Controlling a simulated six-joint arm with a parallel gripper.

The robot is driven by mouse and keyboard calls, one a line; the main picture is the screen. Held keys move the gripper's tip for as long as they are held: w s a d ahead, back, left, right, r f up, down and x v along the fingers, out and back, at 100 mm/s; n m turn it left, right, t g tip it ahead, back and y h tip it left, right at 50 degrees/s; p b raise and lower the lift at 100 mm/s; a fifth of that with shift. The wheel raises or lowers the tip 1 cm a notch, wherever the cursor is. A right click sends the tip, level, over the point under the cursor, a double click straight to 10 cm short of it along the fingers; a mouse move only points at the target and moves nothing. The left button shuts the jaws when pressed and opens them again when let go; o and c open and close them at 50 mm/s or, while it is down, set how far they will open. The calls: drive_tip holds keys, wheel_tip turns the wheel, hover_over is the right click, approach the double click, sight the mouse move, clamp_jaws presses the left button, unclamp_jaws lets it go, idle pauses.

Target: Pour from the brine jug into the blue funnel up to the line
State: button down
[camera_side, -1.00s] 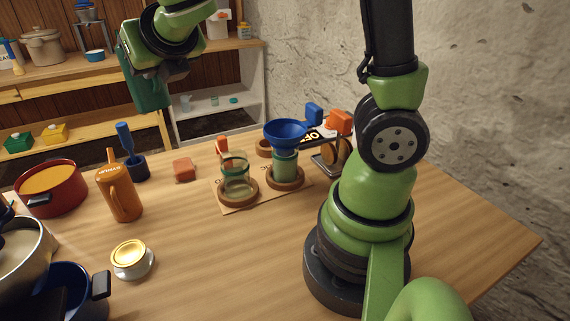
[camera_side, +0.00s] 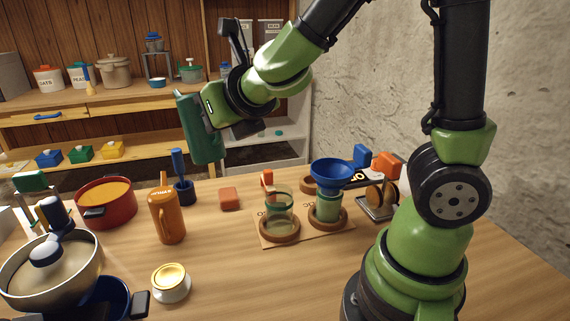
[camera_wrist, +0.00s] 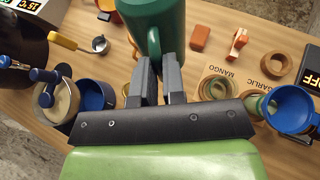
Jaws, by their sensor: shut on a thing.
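My gripper (camera_wrist: 158,75) is shut on the green jug (camera_side: 200,128) and holds it in the air, left of the jars and higher than the funnel. The jug leans slightly in the side view; its contents are hidden. It also fills the top middle of the wrist view (camera_wrist: 152,22). The blue funnel (camera_side: 333,173) sits on a glass jar (camera_side: 327,211) that looks pale green inside, standing in a wooden ring. The wrist view also shows the funnel (camera_wrist: 291,108). I cannot make out a fill line. A second glass jar (camera_side: 278,222) with a green band stands left of it, without a funnel.
An orange jug (camera_side: 166,215), an orange block (camera_side: 229,198) and a blue-handled brush in a holder (camera_side: 183,187) stand left of the jars. A device reading OFF (camera_wrist: 312,72) is beside the funnel.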

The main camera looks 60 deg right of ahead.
drive_tip(key=w+d+r+m+g+h, duration=0.3)
drive_tip(key=d+m+g+h, duration=0.1)
drive_tip(key=d+m, duration=0.2)
drive_tip(key=w+d+r+m+g+h, duration=0.3)
drive_tip(key=d+m+g+h, duration=0.15)
drive_tip(key=d, duration=0.25)
drive_tip(key=s+a+f+m+g+y, duration=0.1)
drive_tip(key=s+f+m+g+y, duration=0.4)
drive_tip(key=f+m+g, duration=0.6)
drive_tip(key=s+m+g, duration=0.1)
drive_tip(key=m, duration=0.3)
drive_tip(key=shift+s+a, duration=0.25)
drive_tip(key=shift+a, duration=0.15)
drive_tip(key=shift+w+a+r+t+y, duration=0.1)
drive_tip(key=shift+w+r+t+y, duration=0.05)
drive_tip(key=shift+r+t+y, duration=0.4)
drive_tip(key=shift+r, duration=0.1)
